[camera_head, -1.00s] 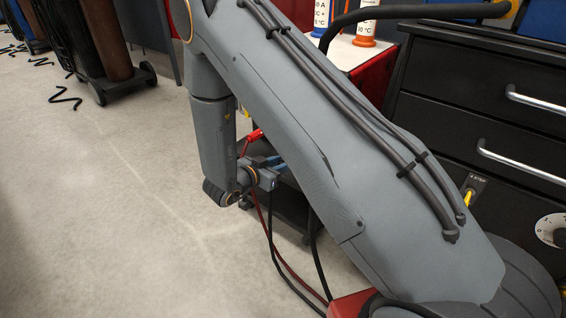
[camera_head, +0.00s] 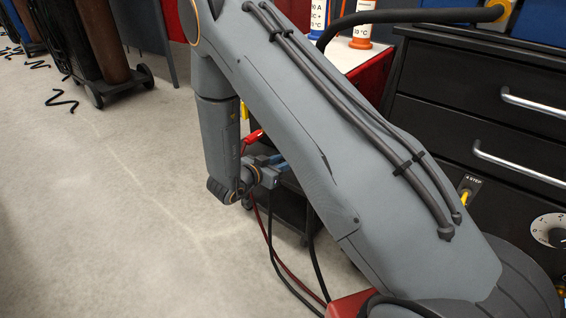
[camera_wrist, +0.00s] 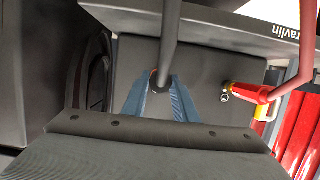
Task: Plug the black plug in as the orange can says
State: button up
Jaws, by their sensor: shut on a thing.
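My gripper (camera_head: 280,162) is low beside a dark machine, and its blue fingers also show in the wrist view (camera_wrist: 158,98). They are shut on the black plug (camera_wrist: 160,84), whose thick dark cable (camera_wrist: 170,40) rises toward the camera. The plug's tip is against or close to a dark grey panel (camera_wrist: 205,60); I cannot tell whether it is seated. A little reddish colour shows beside the tip. The orange can (camera_head: 363,28) stands on a white top at the back; its label is cut off, with only a "°C" line partly readable.
A red plug (camera_wrist: 246,92) with a yellow part is at the panel, right of my fingers; it also shows in the head view (camera_head: 254,136). A blue-marked can (camera_head: 320,14) stands beside the orange can. A black drawer cabinet (camera_head: 480,110) is at right. Cables hang below my gripper.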

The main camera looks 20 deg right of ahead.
jog(key=shift+w+d, duration=0.4)
jog(key=shift+d, duration=0.15)
jog(key=o, duration=1.2)
jog(key=p+v, duration=0.2)
jog(key=v, duration=0.6)
jog(key=shift+w, duration=0.1)
